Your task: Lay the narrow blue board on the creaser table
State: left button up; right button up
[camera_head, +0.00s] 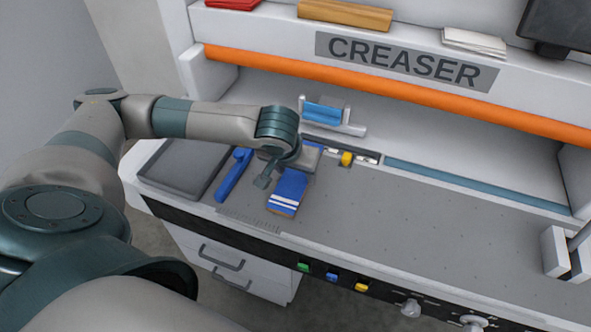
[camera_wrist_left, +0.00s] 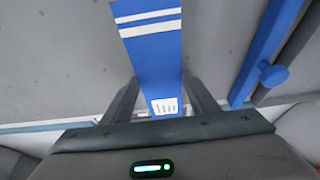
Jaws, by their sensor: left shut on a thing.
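The narrow blue board (camera_head: 287,190) has two white stripes near one end. In the head view it is at the left part of the creaser table (camera_head: 400,215), with its striped end toward the front edge. My left gripper (camera_head: 283,172) is over its rear part and shut on it. In the left wrist view the board (camera_wrist_left: 153,60) runs out from between the two fingers (camera_wrist_left: 160,98), with a small white label near the gripper. I cannot tell whether the board touches the tabletop. My right gripper is not in view.
A blue bar (camera_head: 233,175) lies left of the board, beside a dark grey tray (camera_head: 185,168). A blue roll in a white holder (camera_head: 325,115) stands behind. The table's middle and right are clear. An orange bar (camera_head: 400,95) spans the machine above.

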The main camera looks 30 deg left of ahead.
pick_arm(q)
jog(key=shift+f, duration=0.15)
jog(key=o, duration=1.1)
jog(key=shift+c, duration=0.2)
